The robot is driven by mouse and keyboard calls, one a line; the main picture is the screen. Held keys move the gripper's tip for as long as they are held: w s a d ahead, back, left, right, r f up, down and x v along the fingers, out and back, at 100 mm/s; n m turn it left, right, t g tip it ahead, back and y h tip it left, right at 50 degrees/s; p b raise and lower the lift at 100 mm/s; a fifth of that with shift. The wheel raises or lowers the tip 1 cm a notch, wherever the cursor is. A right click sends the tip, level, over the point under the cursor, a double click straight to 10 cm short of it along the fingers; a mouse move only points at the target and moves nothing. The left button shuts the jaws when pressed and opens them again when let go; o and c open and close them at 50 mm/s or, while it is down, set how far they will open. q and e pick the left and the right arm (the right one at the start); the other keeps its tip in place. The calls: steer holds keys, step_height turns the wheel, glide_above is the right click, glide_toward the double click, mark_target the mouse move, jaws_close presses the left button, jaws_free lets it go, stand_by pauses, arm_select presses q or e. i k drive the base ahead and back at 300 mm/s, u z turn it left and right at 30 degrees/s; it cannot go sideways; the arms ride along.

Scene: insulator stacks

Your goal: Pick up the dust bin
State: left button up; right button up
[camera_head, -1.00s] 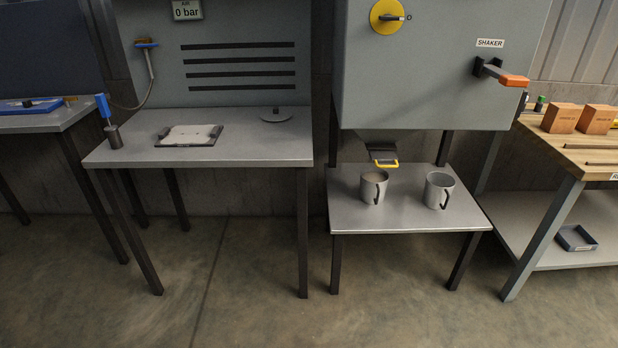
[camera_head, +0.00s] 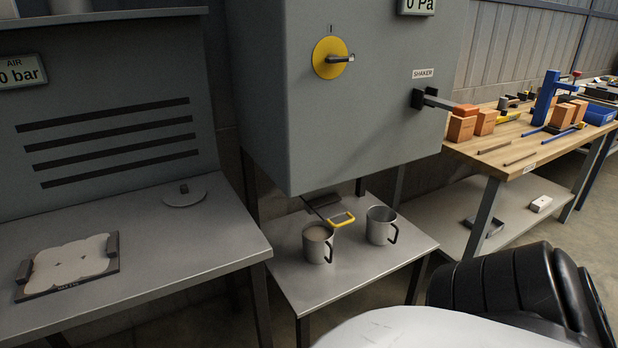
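I see nothing clearly marked as a dust bin. A small dark open tray (camera_head: 487,225) sits on the lower shelf of the wooden workbench, right of centre, partly behind the bench leg. I cannot tell whether it is the dust bin. Two grey mugs stand on the low metal table: the left mug (camera_head: 318,243) looks filled with something light brown, and the right mug (camera_head: 380,225) shows a dark inside. Neither of my grippers is in view. A black and white part of my own body fills the bottom right.
The shaker cabinet (camera_head: 365,110) overhangs the low metal table (camera_head: 285,275). A yellow-edged piece (camera_head: 341,219) lies behind the mugs. A metal table (camera_head: 170,235) with a flat fixture stands at left. The wooden workbench (camera_head: 520,168) holds orange-brown blocks; a white box (camera_head: 541,204) is on its shelf.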

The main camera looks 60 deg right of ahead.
mark_target(318, 236)
steer(key=z, duration=0.8)
steer(key=i, duration=1)
steer(key=z, duration=1.05)
steer(key=i, duration=0.5)
steer(key=u, duration=0.15)
